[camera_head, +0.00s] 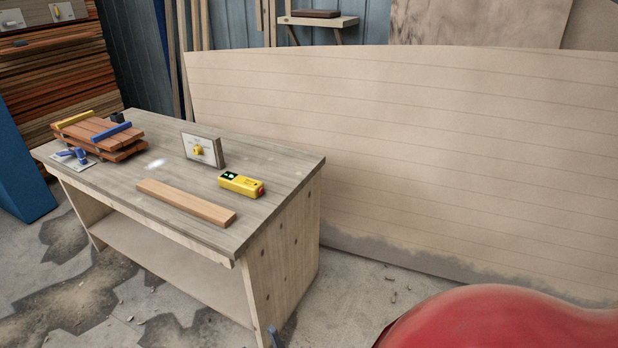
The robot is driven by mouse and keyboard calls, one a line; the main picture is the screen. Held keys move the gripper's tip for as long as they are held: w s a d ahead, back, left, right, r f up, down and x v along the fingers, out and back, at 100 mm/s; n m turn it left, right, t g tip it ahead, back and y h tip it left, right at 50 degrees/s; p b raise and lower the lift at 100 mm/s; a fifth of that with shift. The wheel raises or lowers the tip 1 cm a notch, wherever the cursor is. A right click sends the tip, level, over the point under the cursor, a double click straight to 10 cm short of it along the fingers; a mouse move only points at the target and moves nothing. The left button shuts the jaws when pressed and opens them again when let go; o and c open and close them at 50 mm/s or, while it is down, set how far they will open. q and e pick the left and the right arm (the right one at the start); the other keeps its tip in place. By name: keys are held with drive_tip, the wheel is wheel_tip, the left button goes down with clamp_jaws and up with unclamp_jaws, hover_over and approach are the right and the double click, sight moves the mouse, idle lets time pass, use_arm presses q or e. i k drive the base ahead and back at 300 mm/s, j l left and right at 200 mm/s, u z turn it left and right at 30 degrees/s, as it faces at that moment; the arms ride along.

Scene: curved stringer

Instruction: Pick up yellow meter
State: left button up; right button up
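The yellow meter (241,184) lies on the right part of the wooden workbench (170,170), near its right end. It has a dark face with green marks at its left end and a red-orange part at its right end. Nothing touches it from above. Neither of my grippers shows in the head view, so their state is hidden.
A wooden strip (186,202) lies along the front edge, close to the meter. Stacked reddish planks (98,138) sit at the left. A large curved panel (430,150) stands behind the bench. A red rounded object (510,320) fills the lower right.

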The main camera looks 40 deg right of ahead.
sight(238, 183)
drive_tip(key=z, duration=0.85)
drive_tip(key=i+j+z, duration=0.25)
drive_tip(key=i+j, duration=0.2)
drive_tip(key=j, duration=0.15)
